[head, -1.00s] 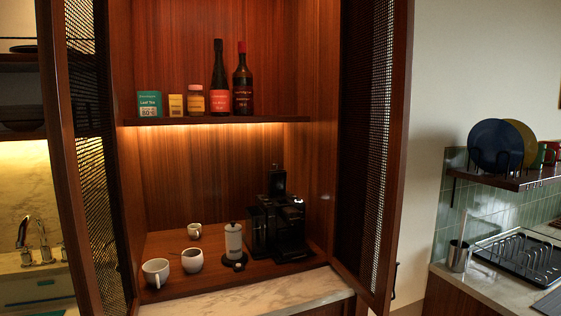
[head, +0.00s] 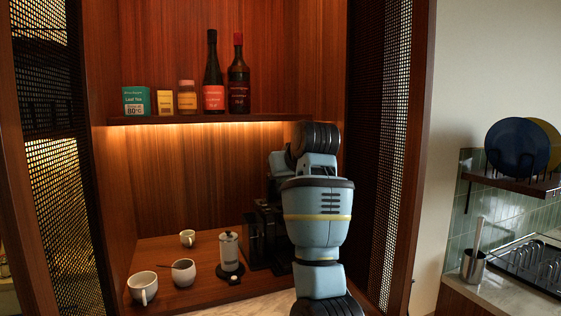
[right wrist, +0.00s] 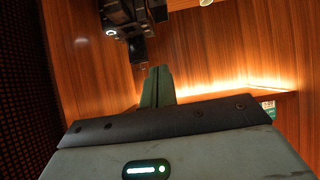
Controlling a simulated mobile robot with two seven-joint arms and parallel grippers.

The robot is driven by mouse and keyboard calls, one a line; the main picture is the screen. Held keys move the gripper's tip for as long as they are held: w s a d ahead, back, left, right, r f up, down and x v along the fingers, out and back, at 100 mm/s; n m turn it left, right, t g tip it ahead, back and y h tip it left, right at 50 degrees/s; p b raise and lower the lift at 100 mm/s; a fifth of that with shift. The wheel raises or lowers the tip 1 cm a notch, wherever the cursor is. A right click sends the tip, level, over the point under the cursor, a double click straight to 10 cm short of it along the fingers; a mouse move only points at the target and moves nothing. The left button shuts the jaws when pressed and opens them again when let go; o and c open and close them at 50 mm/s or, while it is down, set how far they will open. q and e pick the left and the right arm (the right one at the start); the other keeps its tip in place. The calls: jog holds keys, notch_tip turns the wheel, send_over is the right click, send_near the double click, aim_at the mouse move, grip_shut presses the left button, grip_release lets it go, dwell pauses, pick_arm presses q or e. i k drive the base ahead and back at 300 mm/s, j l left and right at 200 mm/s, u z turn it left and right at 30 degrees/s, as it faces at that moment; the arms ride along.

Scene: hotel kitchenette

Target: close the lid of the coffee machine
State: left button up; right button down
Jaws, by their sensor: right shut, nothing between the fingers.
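The black coffee machine (head: 258,236) stands at the back right of the cabinet's wooden counter, mostly hidden behind my right arm in the head view. In the right wrist view, which looks upside down, the machine (right wrist: 122,14) shows at the top. Its dark lid (right wrist: 138,50) sticks out from the body and appears raised. My right gripper (right wrist: 158,70) is shut and empty, with its fingertips close to the lid's free end. I cannot tell whether they touch it. My left gripper is not in view.
A white-and-black canister (head: 229,250) stands just left of the machine. Several cups, including a white mug (head: 143,286), stand further left. A shelf (head: 200,119) with bottles and boxes hangs above. The mesh door (head: 385,150) stands open close to the right of my arm.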

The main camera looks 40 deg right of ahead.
aim_at(272, 192)
jog(key=i+l, duration=1)
